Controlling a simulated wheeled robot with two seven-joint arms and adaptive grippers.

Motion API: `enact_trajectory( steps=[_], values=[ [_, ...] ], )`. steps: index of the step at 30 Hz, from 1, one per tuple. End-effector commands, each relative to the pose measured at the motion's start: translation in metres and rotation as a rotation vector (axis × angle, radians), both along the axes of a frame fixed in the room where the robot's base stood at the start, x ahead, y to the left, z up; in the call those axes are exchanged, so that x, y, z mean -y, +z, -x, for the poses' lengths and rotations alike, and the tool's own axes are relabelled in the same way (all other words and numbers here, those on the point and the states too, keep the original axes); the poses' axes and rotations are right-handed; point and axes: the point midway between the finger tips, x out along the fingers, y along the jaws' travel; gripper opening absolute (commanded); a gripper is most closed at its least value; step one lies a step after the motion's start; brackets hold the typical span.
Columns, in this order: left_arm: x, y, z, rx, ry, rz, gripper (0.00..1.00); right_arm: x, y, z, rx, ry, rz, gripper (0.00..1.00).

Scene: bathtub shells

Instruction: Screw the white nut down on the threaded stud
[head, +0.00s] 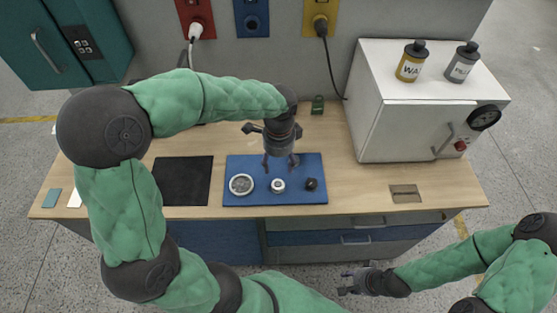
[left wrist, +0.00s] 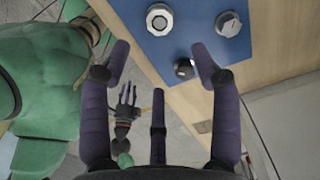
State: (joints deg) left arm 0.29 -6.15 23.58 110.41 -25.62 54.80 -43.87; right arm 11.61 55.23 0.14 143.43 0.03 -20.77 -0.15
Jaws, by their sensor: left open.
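The white nut (head: 278,186) is near the front middle of the blue mat (head: 232,202). It also shows in the left wrist view (left wrist: 159,19), with a grey round centre; I cannot tell whether that centre is the threaded stud. My left gripper (head: 280,163) is open and empty above the mat, just behind the nut in the head view. In the left wrist view its spread fingers (left wrist: 160,75) are clear of the nut. My right gripper (head: 347,283) is open and empty in front of the bench, away from the mat.
A round metal piece (head: 241,184) is left of the nut and a dark knob (head: 311,184) right of it. A grey knob (left wrist: 230,24) is also on the mat. A black pad (head: 182,182) lies left; a white cabinet (head: 400,120) stands right. Bare wood separates mat and cabinet.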

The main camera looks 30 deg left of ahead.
Motion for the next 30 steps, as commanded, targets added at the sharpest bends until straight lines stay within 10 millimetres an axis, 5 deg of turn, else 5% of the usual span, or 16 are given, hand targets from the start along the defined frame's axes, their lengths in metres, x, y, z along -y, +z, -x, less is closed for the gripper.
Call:
enact_trajectory(
  steps=[11, 30],
  values=[
    [-0.002, -0.037, 0.000, -0.001, 0.010, 0.011, 0.63, 0.000, 0.017, 0.000, 0.000, 0.000, 0.000, 0.40],
    [-0.002, -0.103, 0.001, -0.003, 0.009, 0.011, 0.63, 0.000, -0.035, 0.000, 0.000, 0.000, 0.000, 0.40]
  ],
)
